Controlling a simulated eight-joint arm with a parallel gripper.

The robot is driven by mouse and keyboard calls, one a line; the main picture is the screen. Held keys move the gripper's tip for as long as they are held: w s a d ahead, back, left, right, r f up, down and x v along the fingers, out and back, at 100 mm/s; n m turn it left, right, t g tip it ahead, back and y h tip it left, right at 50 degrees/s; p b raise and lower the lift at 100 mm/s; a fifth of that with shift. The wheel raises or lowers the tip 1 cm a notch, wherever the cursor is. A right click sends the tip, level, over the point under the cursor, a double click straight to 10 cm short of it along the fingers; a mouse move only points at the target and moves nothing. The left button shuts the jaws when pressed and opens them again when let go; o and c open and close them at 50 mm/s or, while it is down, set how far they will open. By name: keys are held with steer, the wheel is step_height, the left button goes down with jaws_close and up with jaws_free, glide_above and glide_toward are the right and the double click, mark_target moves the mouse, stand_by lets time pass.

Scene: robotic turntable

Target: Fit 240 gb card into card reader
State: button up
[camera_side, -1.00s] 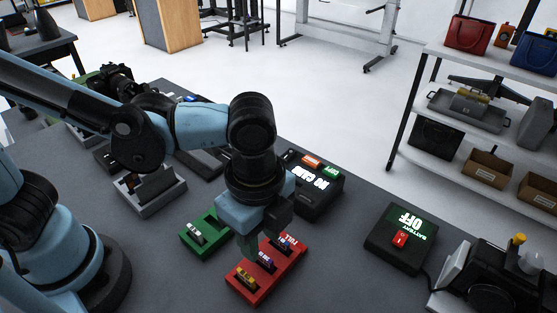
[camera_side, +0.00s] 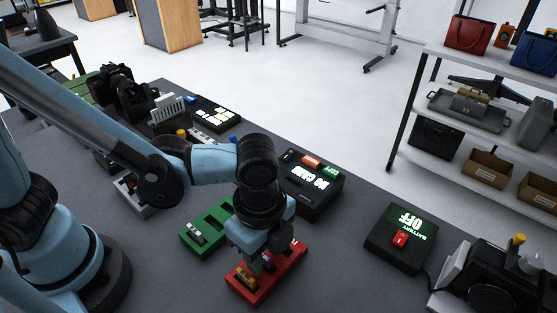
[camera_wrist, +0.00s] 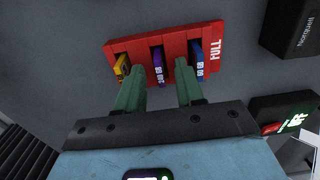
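The red card holder (camera_side: 285,279) stands upright cards in slots and also shows in the wrist view (camera_wrist: 214,32). In the wrist view it holds a yellow card (camera_wrist: 121,66), a purple card (camera_wrist: 158,60) and a blue card (camera_wrist: 197,58). The lettering is too small to tell surely which is 240 GB. My gripper (camera_wrist: 161,72) is open, its two green fingers above the holder on either side of the purple card. In the side view my gripper (camera_side: 262,262) hides part of the holder. The card reader (camera_side: 314,187) is the black box with a lit "NO CARD" display.
A green holder (camera_side: 190,248) with a card lies left of the red one. A black box (camera_side: 398,247) reading "BATTERY OFF" with a red switch is at right. A camera-like black device (camera_side: 490,275) stands at front right. Clear table lies between the red holder and the battery box.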

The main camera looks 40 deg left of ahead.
jaws_close()
steer(key=shift+r, duration=0.1)
steer(key=shift+r, duration=0.65)
steer(key=s+d+r, duration=0.3)
steer(key=s+r, duration=0.6)
steer(key=s, duration=0.2)
steer(key=w+a, duration=0.3)
steer(key=w, duration=0.6)
steer(key=w+a, duration=0.3)
steer(key=w, duration=0.6)
steer(key=w+a, duration=0.3)
steer(key=w, duration=0.6)
steer(key=shift+w+a+r, duration=0.4)
steer(key=shift+r, duration=0.05)
